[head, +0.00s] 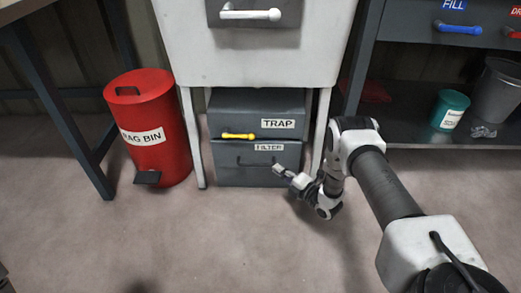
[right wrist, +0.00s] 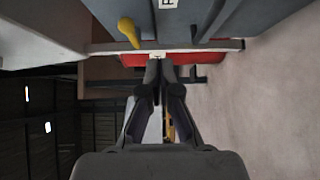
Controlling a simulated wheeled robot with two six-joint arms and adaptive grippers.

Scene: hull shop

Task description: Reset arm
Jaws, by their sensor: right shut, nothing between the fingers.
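My right arm comes in from the right in the head view. Its gripper (head: 280,172) is low, in front of the grey drawer labelled FILTER (head: 232,170). In the right wrist view the two fingers of my right gripper (right wrist: 160,62) are together with nothing between them. The drawer labelled TRAP (head: 230,105), with a yellow handle (head: 238,136), sits just above the FILTER drawer. Both look closed. The yellow handle also shows in the right wrist view (right wrist: 128,30), ahead of the fingers. My left gripper is in neither view.
A red bin (head: 150,110) labelled as a rag bin, its first letter unclear, stands left of the white cabinet (head: 250,55). A dark table leg (head: 70,130) is further left. At right, a shelf (head: 400,150) holds a green bucket (head: 449,108) and a grey bucket (head: 497,90). The front floor is clear.

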